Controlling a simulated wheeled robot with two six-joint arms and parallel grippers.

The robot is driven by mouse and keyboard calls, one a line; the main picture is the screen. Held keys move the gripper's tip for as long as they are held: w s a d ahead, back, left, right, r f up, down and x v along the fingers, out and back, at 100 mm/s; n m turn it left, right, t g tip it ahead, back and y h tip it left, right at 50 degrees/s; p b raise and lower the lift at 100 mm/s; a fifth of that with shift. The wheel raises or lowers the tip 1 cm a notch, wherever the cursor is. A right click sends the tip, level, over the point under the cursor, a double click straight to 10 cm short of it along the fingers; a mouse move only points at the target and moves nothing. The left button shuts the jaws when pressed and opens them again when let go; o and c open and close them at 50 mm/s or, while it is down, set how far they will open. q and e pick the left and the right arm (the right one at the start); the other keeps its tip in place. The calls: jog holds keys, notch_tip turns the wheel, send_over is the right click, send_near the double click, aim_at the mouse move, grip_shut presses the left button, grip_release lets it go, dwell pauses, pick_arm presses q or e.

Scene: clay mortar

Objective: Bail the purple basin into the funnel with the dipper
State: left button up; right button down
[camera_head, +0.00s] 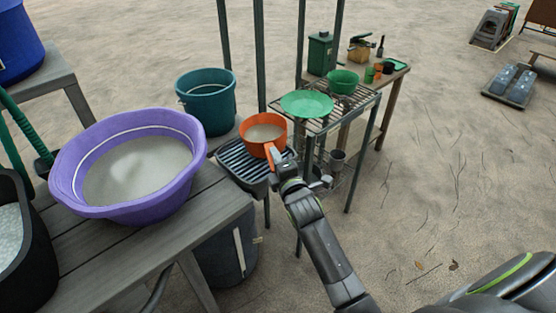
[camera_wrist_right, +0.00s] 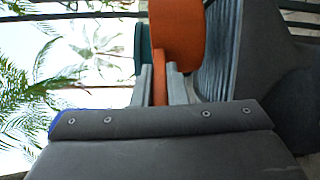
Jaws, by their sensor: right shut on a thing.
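The purple basin (camera_head: 190,198) stands on the wooden bench at the left and holds a pale grey-beige content. The orange dipper (camera_head: 282,131) sits at or above a black ribbed stand right of the basin, with similar pale content inside. My right gripper (camera_head: 275,167) is shut on the dipper's handle; in the right wrist view the orange handle (camera_wrist_right: 159,88) lies between the two fingers. I cannot tell whether the dipper touches the stand. A wide green dish (camera_head: 306,103), possibly the funnel's top, is on the wire rack right of the dipper. My left gripper is not in view.
The black ribbed stand (camera_head: 240,165) is below the dipper. A teal bucket (camera_head: 207,112) stands behind it. The metal rack (camera_head: 345,112) also carries a green bowl (camera_head: 342,83). A black tub (camera_head: 38,245) is at the lower left. Open sand lies to the right.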

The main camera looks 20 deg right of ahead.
jog(key=r+n+p, duration=0.1)
jog(key=n+p, duration=0.1)
jog(key=n, duration=0.2)
jog(key=a+r+n+g+h+p, duration=0.1)
jog(key=n+p, duration=0.2)
jog(key=n, duration=0.2)
jog(key=r+n+p, duration=0.2)
jog(key=n, duration=0.2)
jog(key=shift+a+p, duration=0.25)
jog(key=shift+p, duration=0.15)
jog(key=shift+w+a+n+h+p, duration=0.2)
jog(key=shift+a+n+h+p, duration=0.3)
jog(key=shift+n, duration=0.6)
jog(key=shift+a, duration=0.15)
jog(key=shift+f, duration=0.1)
